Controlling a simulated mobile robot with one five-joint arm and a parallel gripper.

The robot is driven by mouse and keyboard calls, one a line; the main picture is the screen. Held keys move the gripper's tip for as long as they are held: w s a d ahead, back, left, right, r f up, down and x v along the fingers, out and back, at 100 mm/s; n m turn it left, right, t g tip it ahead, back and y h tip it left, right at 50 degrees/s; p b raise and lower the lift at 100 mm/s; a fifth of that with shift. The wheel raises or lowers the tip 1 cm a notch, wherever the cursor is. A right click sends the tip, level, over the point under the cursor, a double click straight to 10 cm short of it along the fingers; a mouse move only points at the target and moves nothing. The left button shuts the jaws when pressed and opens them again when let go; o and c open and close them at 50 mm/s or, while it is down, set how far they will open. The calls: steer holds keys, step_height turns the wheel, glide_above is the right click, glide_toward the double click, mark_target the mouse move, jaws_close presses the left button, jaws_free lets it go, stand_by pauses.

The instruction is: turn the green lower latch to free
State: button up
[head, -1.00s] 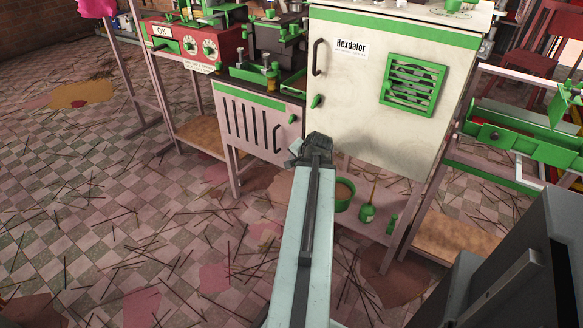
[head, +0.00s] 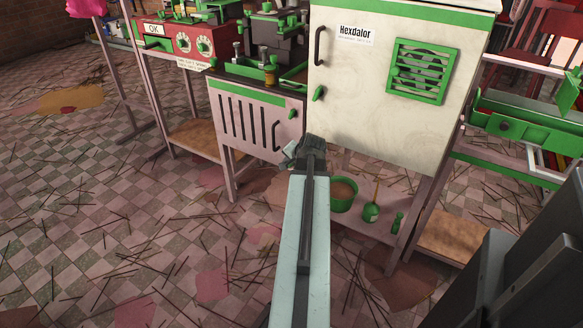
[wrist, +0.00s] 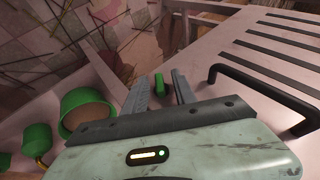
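A small green latch (wrist: 158,82) shows in the wrist view, between and beyond my fingertips, close to the pale edge past one end of the dark handle. It looks upright in that picture, and I cannot tell whether the fingers touch it. In the head view my arm's end seems to hide it. My gripper (head: 306,146) is at the lower right of the slotted cabinet door (head: 246,122). It also shows in the wrist view (wrist: 159,78), fingers apart, one on each side of the latch. Another green latch (head: 293,114) sits higher, beside the cabinet handle (head: 276,136).
The tall white Hexdalor cabinet (head: 375,112) stands right of my gripper, with its own green latch (head: 318,93). A green bowl (head: 343,205) and green bottle (head: 371,212) stand on the shelf below. The checkered floor (head: 110,230) at left is open, strewn with thin sticks.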

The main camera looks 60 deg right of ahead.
jaws_close()
steer(key=g+p, duration=0.3)
steer(key=shift+w+d+r+n, duration=0.1)
steer(key=shift+w+d+n, duration=0.05)
steer(key=shift+n, duration=0.15)
jaws_free()
steer(key=p+v, duration=0.6)
steer(key=v, duration=0.2)
steer(key=shift+p, duration=0.35)
